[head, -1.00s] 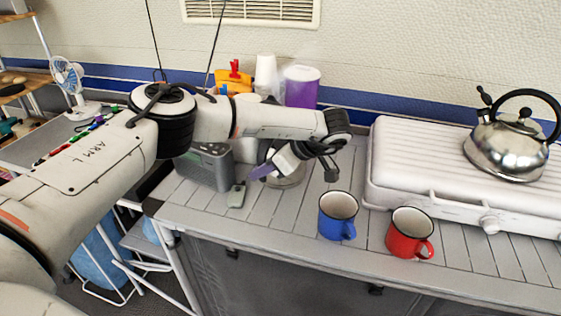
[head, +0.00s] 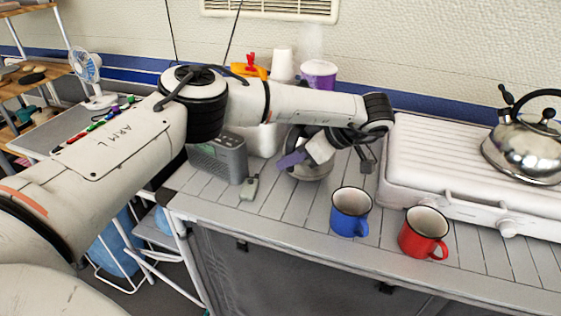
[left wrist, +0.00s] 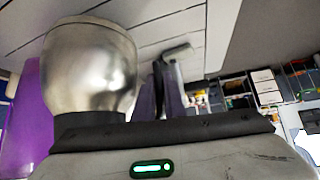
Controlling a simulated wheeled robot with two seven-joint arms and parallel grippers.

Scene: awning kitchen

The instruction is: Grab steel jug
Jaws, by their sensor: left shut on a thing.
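The steel jug (head: 312,174) is a rounded, shiny metal vessel near the back of the counter, partly hidden by my left gripper (head: 300,157) in the head view. The left gripper reaches over it, with a purple finger in front of the metal. In the left wrist view the jug (left wrist: 90,68) fills the upper left, close to the gripper, with purple fingers at both sides. The gripper is shut on the jug. Whether its base touches the counter is hard to tell. My right gripper is not in view.
A blue mug (head: 350,212) and a red mug (head: 424,233) stand at the front. A white stove (head: 425,165) with a steel kettle (head: 525,150) is at right. A grey radio (head: 218,160) and small grey box (head: 250,187) are left. A purple-and-white container (head: 318,75) stands behind.

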